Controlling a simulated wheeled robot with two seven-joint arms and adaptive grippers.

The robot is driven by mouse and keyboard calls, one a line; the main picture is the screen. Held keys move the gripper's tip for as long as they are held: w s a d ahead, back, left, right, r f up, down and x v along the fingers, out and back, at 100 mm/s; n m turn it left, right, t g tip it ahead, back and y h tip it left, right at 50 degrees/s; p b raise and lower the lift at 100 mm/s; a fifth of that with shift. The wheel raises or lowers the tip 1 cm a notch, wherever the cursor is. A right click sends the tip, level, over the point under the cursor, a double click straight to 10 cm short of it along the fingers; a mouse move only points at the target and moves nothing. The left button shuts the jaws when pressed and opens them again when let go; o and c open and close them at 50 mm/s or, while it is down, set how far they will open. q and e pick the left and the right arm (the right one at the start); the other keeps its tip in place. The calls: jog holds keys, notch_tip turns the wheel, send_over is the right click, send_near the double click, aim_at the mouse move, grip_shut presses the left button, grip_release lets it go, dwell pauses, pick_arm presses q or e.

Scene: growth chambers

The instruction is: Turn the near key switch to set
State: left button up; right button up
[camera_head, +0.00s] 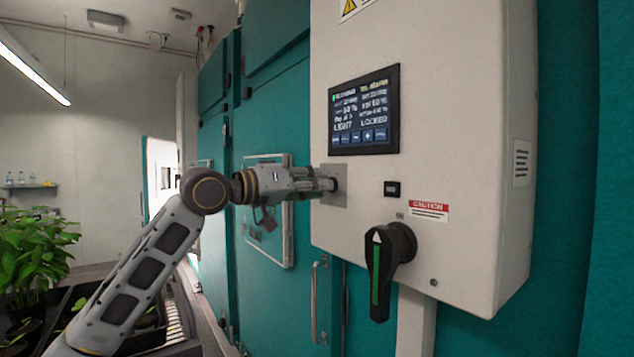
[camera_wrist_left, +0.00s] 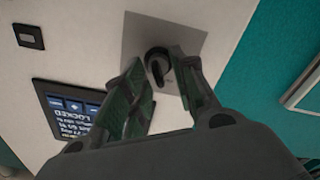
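The key switch (camera_wrist_left: 158,66) is a black round knob with a narrow grip on a grey square plate (camera_wrist_left: 190,40) in the left wrist view. In the head view the plate (camera_head: 341,172) is on the left part of the white control box, and my gripper mostly hides the switch. My left gripper (camera_head: 331,184) reaches it from the left. In the wrist view its two fingers (camera_wrist_left: 160,72) stand apart on either side of the knob. They look open, with the narrow grip between them; contact is not clear. My right gripper is not in view.
The white control box (camera_head: 455,130) carries a screen (camera_head: 364,112) reading "LOCKED", a small black switch (camera_head: 392,188) and a black rotary handle (camera_head: 386,262) with a green stripe below. Teal chamber doors (camera_head: 290,110) are behind my arm. Plants (camera_head: 32,250) stand at the lower left.

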pick_arm(q)
jog(key=shift+w+d, duration=0.25)
jog(key=shift+d, duration=0.05)
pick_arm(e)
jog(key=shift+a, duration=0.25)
pick_arm(q)
grip_shut()
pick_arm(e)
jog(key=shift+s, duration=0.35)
